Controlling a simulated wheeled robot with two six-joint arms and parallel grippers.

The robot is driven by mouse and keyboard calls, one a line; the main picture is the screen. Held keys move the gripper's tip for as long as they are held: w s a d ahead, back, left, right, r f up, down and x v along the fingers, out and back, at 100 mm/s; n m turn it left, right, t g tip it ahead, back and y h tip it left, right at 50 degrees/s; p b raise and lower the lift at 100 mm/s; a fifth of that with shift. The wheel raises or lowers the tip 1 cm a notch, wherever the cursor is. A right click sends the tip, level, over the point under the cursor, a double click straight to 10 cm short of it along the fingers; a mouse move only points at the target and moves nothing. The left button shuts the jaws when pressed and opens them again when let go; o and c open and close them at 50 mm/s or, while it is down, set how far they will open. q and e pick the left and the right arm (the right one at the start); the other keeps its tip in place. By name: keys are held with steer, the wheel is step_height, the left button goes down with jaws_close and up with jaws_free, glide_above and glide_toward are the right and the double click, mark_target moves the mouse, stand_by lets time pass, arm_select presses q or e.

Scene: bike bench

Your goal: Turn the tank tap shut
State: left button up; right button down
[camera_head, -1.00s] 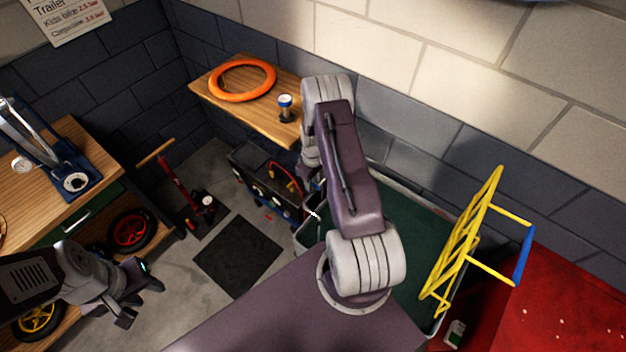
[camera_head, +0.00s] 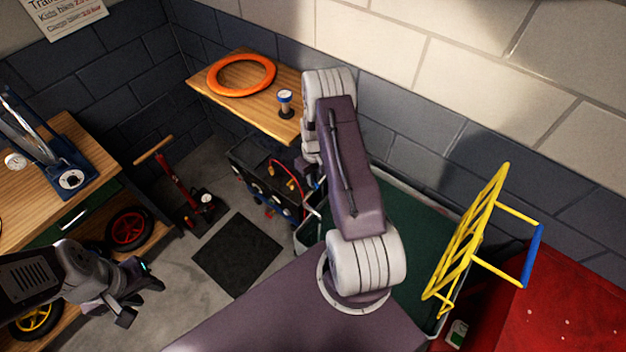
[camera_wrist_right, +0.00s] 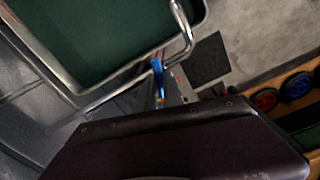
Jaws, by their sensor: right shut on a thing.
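The green tank (camera_head: 408,240) with a metal rim stands at the middle right in the head view; its green interior (camera_wrist_right: 100,35) fills the upper left of the right wrist view. A small blue lever (camera_wrist_right: 157,66), apparently the tank tap, is beside the tank's rim. My right gripper (camera_wrist_right: 162,88) is at this lever and shut on it; my own dark wrist housing hides much of the grip. In the head view my right arm covers most of that spot. My left gripper (camera_head: 138,290) hangs empty at the lower left, fingers apart.
A wooden shelf (camera_head: 230,105) holds an orange ring (camera_head: 241,76) and a small gauge (camera_head: 285,103). A black box with red hose (camera_head: 265,180) stands near the tank. A yellow rack (camera_head: 470,240) is at the right. A black mat (camera_head: 237,254) lies on the floor.

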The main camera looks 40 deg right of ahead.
steer(key=m+b, duration=0.2)
steer(key=m, duration=0.1)
steer(key=shift+m, duration=0.4)
steer(key=m+b, duration=0.1)
steer(key=m, duration=0.2)
steer(key=shift+d+m, duration=0.1)
steer(key=shift+m, duration=0.2)
steer(key=m+b, duration=0.1)
steer(key=m, duration=0.2)
steer(key=shift+b, duration=0.3)
steer(key=shift+r+m+b, duration=0.15)
steer(key=shift+m+b, duration=0.3)
steer(key=shift+m, duration=1.55)
steer(key=c, duration=1.5)
jaws_free()
